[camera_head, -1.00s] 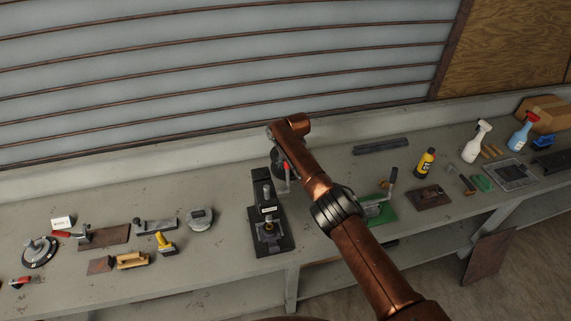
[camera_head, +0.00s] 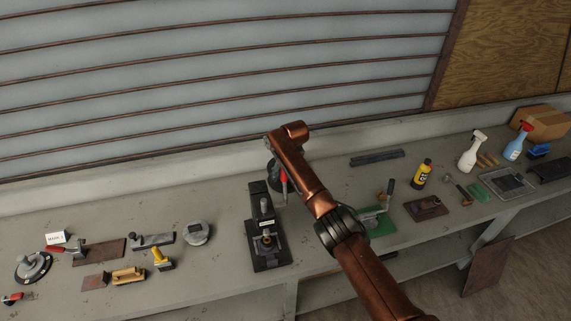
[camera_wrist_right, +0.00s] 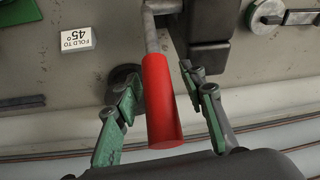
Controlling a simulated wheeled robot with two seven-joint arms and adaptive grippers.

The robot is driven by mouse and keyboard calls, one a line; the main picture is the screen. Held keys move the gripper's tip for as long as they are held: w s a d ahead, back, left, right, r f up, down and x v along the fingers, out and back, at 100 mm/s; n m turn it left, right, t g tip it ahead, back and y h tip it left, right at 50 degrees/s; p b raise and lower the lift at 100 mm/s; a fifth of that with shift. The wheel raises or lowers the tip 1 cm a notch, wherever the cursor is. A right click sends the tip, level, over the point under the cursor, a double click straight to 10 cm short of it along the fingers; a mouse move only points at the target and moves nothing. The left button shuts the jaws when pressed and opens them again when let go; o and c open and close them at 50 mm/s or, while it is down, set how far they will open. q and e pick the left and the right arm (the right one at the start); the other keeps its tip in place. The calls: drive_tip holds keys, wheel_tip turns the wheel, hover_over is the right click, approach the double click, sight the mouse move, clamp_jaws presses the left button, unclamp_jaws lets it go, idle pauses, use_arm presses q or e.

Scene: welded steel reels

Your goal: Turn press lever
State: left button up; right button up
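The black bench press (camera_head: 265,228) stands upright on the bench, left of my right arm. Its lever has a red handle (camera_head: 284,186) beside the column. In the right wrist view the lever (camera_wrist_right: 161,105) is a grey rod with a red grip. My right gripper (camera_wrist_right: 158,75) is open, with one green-padded finger on each side of the red grip and visible gaps to both. In the head view the right gripper (camera_head: 275,174) is small, dark and partly hidden behind my copper-coloured wrist. My left gripper is out of view.
A green-based tool (camera_head: 375,222) with an upright handle stands right of the press, partly behind my arm. A round grey object (camera_head: 196,232) and several hand tools lie to the left. In the wrist view a "FOLD TO 45°" card (camera_wrist_right: 77,40) is nearby. A wall stands behind the bench.

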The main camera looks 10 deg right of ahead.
drive_tip(key=v, duration=0.9)
drive_tip(key=shift+r, duration=0.15)
